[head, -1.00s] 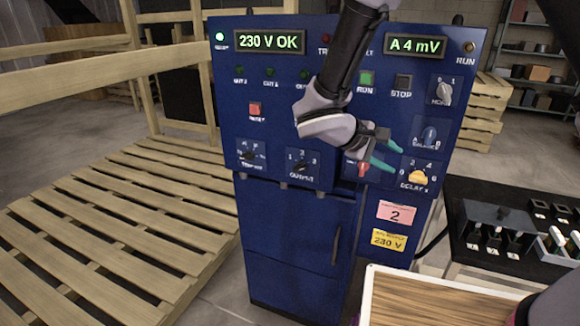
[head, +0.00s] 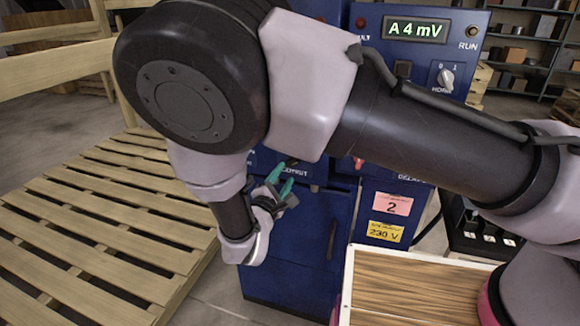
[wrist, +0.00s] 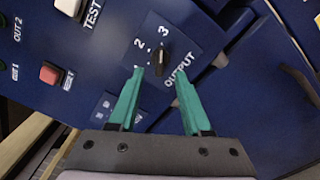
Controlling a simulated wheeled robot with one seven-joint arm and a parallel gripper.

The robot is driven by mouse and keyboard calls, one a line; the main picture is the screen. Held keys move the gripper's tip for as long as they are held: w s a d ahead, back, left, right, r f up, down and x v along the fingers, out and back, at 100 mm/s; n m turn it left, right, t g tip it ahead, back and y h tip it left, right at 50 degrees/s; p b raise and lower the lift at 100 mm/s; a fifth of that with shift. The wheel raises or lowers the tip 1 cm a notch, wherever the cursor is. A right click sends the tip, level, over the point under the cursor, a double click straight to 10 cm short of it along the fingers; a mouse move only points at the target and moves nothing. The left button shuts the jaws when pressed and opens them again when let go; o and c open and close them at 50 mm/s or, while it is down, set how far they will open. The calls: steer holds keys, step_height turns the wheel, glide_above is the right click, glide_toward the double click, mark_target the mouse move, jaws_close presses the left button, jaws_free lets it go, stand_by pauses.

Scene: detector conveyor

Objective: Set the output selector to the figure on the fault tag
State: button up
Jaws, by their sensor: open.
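The output selector is a small black knob (wrist: 156,61) on a blue plate in the wrist view, with the figures 2 and 3 beside it and the word OUTPUT. Which figure its pointer marks I cannot tell clearly. The pink fault tag (head: 397,205) reads 2 in the head view. My gripper (wrist: 160,72) is open, its green fingers on either side of the knob in the picture. Contact cannot be told. In the head view my gripper (head: 284,180) is at the panel's lower edge; my arm hides the selector there.
A yellow 230 V label (head: 386,231) sits below the tag. The HORN knob (head: 445,79) is at the panel's upper right. A red button (wrist: 49,74) and a white TEST button (wrist: 68,6) are left of the selector in the wrist view. A wooden-topped tray (head: 352,285) stands in front.

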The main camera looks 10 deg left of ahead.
mark_target(292, 165)
steer(key=w, duration=0.5)
steer(key=shift+w+d, duration=0.25)
steer(key=shift+w, duration=0.05)
jaws_close()
